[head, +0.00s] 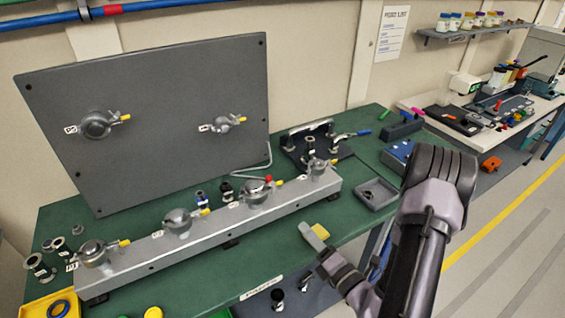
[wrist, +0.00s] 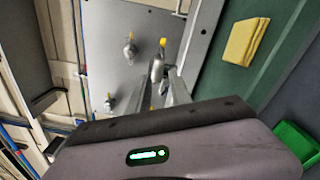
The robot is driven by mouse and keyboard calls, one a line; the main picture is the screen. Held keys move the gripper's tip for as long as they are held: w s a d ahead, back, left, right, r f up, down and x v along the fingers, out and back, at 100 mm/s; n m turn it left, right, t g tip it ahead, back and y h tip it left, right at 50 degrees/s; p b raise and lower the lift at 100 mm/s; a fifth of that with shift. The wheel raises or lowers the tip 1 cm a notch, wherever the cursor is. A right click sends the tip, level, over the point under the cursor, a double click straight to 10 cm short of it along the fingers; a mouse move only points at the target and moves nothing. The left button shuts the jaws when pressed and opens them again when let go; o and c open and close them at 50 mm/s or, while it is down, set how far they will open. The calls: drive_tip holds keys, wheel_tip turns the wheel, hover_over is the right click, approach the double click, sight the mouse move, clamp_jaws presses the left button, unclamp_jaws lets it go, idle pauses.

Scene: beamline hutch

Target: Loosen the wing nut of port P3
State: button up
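A grey rail (head: 215,228) on the green bench carries a row of clamped ports with yellow-tipped wing nuts. The third clamp from the left (head: 257,191) also has a red tip beside its yellow wing nut (head: 278,183). The port labels are too small to read surely, so I cannot confirm which is P3. My gripper (head: 312,240) is in front of the rail's right half, apart from it. In the wrist view my gripper (wrist: 161,92) has its fingers spread and empty, with a clamp (wrist: 157,68) and its yellow wing nut (wrist: 162,43) beyond them.
A dark upright panel (head: 165,100) with two more clamps stands behind the rail. A yellow cloth (wrist: 245,42) lies on the bench near my gripper. A small grey tray (head: 375,194) is at right, and loose fittings (head: 40,267) stand at left. A yellow bin (head: 55,306) is at front left.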

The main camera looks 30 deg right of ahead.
drive_tip(key=w+b, duration=0.2)
drive_tip(key=b, duration=1.1)
approach(275, 189)
drive_tip(key=w+p, duration=0.1)
drive_tip(key=w, duration=0.6)
drive_tip(key=shift+a+m, duration=0.2)
drive_tip(key=shift+m, duration=0.2)
drive_tip(key=shift+w, duration=0.15)
drive_tip(key=shift+c, duration=0.3)
clamp_jaws()
